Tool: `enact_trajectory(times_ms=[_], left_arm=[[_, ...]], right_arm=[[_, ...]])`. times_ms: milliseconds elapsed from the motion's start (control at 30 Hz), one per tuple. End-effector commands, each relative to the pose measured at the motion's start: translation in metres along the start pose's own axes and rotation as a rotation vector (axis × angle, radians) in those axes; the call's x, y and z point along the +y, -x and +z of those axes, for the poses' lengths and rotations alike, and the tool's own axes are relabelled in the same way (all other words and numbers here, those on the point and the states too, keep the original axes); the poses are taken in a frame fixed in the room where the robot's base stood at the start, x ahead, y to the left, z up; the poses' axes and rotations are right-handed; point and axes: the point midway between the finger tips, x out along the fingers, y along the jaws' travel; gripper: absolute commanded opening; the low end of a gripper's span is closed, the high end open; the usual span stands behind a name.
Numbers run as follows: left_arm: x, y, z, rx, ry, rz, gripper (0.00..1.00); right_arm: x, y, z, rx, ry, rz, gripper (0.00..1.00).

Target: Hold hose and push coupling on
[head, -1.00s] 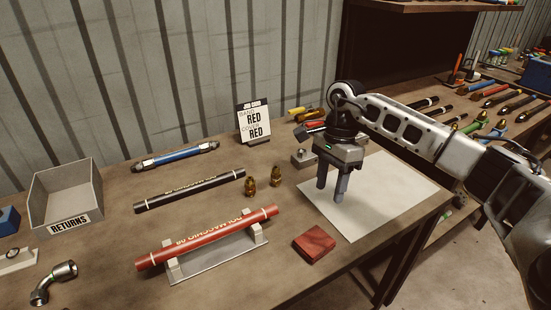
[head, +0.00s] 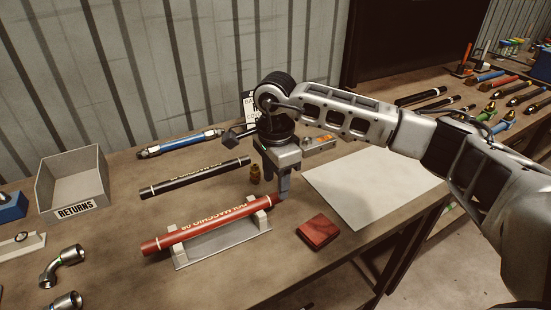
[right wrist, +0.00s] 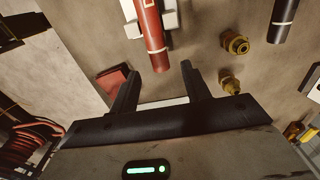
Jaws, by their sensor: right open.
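A red hose (head: 205,227) lies in a grey cradle (head: 222,246) on the bench, its right end sticking out. My right gripper (head: 283,192) is open and points down at that right end. In the right wrist view the hose end (right wrist: 155,58) lies between the fingertips (right wrist: 159,72) or just short of them; I cannot tell its depth. A brass coupling (head: 256,174) stands behind the hose's right end. The right wrist view shows two brass couplings, one (right wrist: 235,43) and another (right wrist: 229,82); the second is hidden in the head view. My left gripper is not in view.
A black hose (head: 195,178) and a blue hose (head: 182,144) lie behind. A red block (head: 318,232) sits right of the cradle, near a white sheet (head: 375,185). A returns bin (head: 75,185) and metal elbow fittings (head: 62,265) are at left. My arm partly hides the job card.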

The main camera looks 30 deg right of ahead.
Motion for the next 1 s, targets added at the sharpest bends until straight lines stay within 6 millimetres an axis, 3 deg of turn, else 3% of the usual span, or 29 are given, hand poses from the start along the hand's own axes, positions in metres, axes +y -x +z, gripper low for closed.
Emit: enact_trajectory(times_ms=[233, 633, 800, 867, 900, 967, 1000], left_arm=[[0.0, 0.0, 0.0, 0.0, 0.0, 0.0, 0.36], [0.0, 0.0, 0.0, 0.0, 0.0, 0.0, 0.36], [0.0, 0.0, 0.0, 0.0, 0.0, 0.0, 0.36], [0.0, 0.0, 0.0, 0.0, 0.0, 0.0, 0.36], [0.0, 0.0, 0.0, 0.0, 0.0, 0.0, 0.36], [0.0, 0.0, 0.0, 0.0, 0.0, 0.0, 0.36], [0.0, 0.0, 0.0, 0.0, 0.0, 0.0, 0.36]], right_arm=[[0.0, -0.032, 0.001, -0.001, 0.002, 0.002, 0.47], [0.0, -0.038, 0.0, -0.001, 0.002, -0.001, 0.47], [0.0, -0.038, 0.0, -0.001, 0.002, -0.001, 0.0], [0.0, -0.038, 0.0, -0.001, 0.002, 0.0, 0.0], [0.0, -0.038, 0.0, -0.001, 0.002, 0.0, 0.13], [0.0, -0.038, 0.0, -0.001, 0.002, 0.0, 0.0], [0.0, -0.038, 0.0, -0.001, 0.002, 0.0, 0.0]])
